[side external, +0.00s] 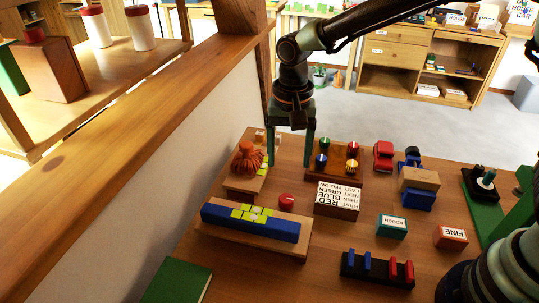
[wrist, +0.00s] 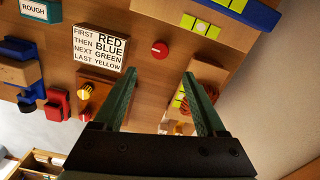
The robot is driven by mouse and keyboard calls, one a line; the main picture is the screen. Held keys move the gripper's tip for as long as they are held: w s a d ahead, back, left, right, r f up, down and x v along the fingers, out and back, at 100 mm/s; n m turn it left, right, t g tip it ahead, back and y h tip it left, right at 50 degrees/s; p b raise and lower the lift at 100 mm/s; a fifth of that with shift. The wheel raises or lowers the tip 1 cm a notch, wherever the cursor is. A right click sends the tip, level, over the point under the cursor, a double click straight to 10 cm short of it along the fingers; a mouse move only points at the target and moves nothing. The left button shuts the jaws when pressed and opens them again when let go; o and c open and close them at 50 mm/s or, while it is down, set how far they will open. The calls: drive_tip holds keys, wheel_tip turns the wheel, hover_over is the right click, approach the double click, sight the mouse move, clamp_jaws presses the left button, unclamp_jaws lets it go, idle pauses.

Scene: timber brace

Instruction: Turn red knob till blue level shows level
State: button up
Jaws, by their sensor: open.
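The red knob (side external: 286,201) is a small round knob on the tabletop, just behind the blue level. It shows in the wrist view (wrist: 160,50) with a pale mark on its face. The blue level (side external: 222,218) is a long blue bar with yellow-green windows, lying along a wooden plank (side external: 262,253). Part of it shows at the top right of the wrist view (wrist: 262,15). I cannot read its bubble. My gripper (side external: 289,163) is open and empty, fingers pointing down, above the table and behind the knob. In the wrist view the fingertips (wrist: 160,75) are apart, with the knob just beyond them.
An orange ribbed object (side external: 246,158) stands on a wooden block at left. A rack of coloured knobs (side external: 336,157) and a lettered block (side external: 337,198) stand right of the knob. A dark block with blue and red pegs (side external: 376,268) is in front. Bare tabletop surrounds the knob.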

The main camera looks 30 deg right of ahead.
sight(286, 198)
wheel_tip(286, 198, down, 12)
drive_tip(key=shift+f, duration=0.1)
idle(0.5)
clamp_jaws()
